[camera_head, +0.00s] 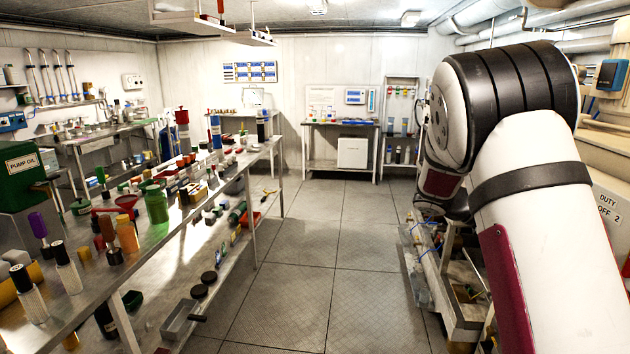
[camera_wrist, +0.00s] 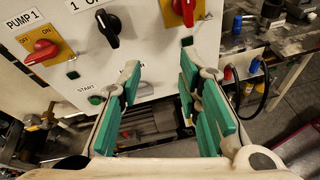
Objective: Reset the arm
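My arm shows in the head view, large and white with black bands, on the right side and bent at a joint near the top right. In the wrist view my gripper (camera_wrist: 160,100) is open, with its green-padded fingers spread apart. Nothing is between the fingers. Beyond the fingers stands a white control panel (camera_wrist: 150,60). It carries a red knob (camera_wrist: 38,52) on a yellow plate marked PUMP 1, a black knob (camera_wrist: 108,28) and another red knob (camera_wrist: 186,10). The gripper's fingers are not clearly visible in the head view.
A long metal bench (camera_head: 60,312) full of bottles and tools runs along the left. The tiled floor (camera_head: 330,250) in the middle is clear. Low equipment (camera_head: 460,290) stands beside my arm on the right. A table (camera_head: 310,124) with a white box stands at the back wall.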

